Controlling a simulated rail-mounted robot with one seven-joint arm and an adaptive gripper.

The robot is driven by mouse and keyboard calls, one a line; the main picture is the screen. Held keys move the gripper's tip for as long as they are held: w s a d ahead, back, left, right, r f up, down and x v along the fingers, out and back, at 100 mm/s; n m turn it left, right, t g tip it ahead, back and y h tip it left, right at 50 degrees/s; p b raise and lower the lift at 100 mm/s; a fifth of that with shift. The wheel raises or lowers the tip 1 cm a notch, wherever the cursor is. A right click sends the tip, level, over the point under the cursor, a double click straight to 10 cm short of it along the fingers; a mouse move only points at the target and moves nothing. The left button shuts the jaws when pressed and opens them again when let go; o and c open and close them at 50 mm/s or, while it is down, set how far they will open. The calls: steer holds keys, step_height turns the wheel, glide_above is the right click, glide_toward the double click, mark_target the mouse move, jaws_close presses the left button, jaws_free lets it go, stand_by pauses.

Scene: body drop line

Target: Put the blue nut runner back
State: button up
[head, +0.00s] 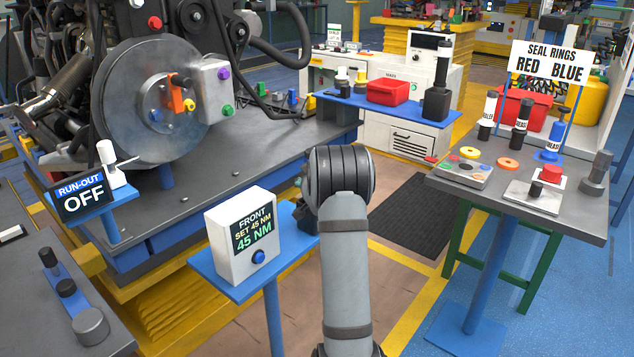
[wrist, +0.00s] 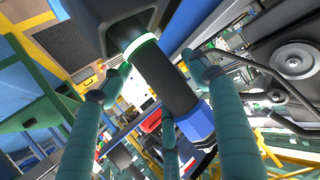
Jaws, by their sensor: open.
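The blue nut runner shows in the wrist view as a dark cylindrical grip (wrist: 165,82) with a blue collar (wrist: 195,124). A green ring (wrist: 139,47) joins it to a black block (wrist: 105,18) at the top. My gripper (wrist: 158,68) is open, its teal fingers spread on either side of the grip; I cannot tell if any finger touches it. In the head view my arm hides my gripper and most of what is beside it. A white box (head: 232,255) reading "FRONT SET 45 NM, 45 NM" stands on a blue shelf (head: 205,262) left of my arm.
Another dark tool (head: 437,97) stands on a blue bench top (head: 352,104) beside a red bin (head: 388,91). The right table (head: 582,214) carries seal rings, bottles and a press. The engine with a brake disc (head: 120,110) is at left. A dark floor mat (head: 415,222) lies clear.

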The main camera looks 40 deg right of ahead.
steer(key=v, duration=1.2)
steer(key=shift+b, duration=0.4)
steer(key=shift+d+f, duration=0.1)
steer(key=x, duration=1.1)
steer(key=shift+w+d+p, duration=0.1)
steer(key=shift+w+p, duration=0.2)
steer(key=shift+p, duration=0.05)
steer(key=shift+w+d, duration=0.15)
steer(key=shift+r+p, duration=0.35)
steer(key=shift+r, duration=1.35)
